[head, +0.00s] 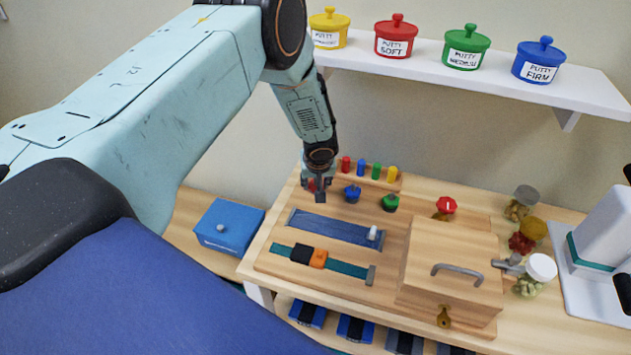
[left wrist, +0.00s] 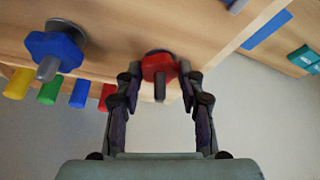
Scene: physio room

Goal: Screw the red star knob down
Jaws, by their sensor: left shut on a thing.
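The red star knob (left wrist: 159,66) sits on a grey threaded post at the edge of the wooden board, seen in the left wrist view. In the head view it is mostly hidden behind my gripper, with only a bit of red showing. My left gripper (head: 319,186) reaches down onto it from above. In the left wrist view my left gripper (left wrist: 161,84) has one finger on each side of the knob and is shut on it. The post end sticks out between the fingers. My right gripper is not in view.
A blue star knob (head: 352,194) and a green one (head: 391,203) stand to the right on the board (head: 268,262). Several coloured pegs (head: 377,171) stand close behind. A wooden box (head: 450,262) is at right. A shelf (head: 572,91) with putty pots hangs above.

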